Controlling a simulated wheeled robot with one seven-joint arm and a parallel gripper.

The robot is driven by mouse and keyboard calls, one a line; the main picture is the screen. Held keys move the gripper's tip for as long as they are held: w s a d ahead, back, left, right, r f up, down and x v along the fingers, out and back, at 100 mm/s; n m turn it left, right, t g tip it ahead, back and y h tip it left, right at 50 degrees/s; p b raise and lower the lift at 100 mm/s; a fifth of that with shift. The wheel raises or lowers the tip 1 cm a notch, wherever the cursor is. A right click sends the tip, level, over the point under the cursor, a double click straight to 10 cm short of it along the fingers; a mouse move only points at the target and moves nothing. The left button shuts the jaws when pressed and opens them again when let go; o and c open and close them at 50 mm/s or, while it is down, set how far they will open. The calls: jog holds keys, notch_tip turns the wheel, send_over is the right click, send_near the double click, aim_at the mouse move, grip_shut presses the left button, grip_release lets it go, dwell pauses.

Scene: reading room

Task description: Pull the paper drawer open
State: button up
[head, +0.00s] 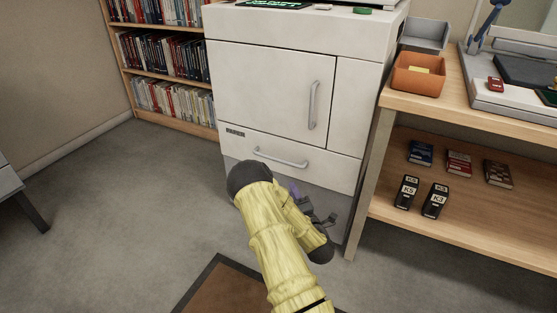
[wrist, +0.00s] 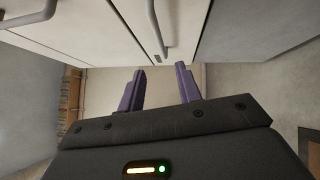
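The paper drawer (head: 330,167) is the wide low white front of the copier, with a small dark label at its left. It looks shut, flush with the front above. Its grey bar handle (head: 281,159) runs level across the front. In the wrist view the handle (wrist: 166,35) shows beyond the fingertips, at the top of the picture. My gripper (wrist: 160,72) has two purple fingers spread apart with nothing between them. In the head view my gripper is mostly hidden behind my yellow arm, below the handle; it is apart from it.
The cabinet door (head: 268,85) above has an upright handle (head: 313,104). A bookcase (head: 150,23) stands behind left. The floor (head: 120,210) at left is clear.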

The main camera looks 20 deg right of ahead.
aim_at(278, 159)
jog(key=w+b, duration=0.2)
jog(key=w, duration=0.3)
jog(key=w+d+r+b, duration=0.1)
jog(key=w, duration=0.4)
jog(key=w+r+b, duration=0.1)
jog(key=w+b, duration=0.1)
jog(key=w, duration=0.3)
jog(key=shift+w+d+r+b, duration=0.1)
jog(key=shift+w+d+b, duration=0.2)
jog(key=shift+w+d, duration=0.1)
jog(key=shift+c, duration=0.2)
grip_shut()
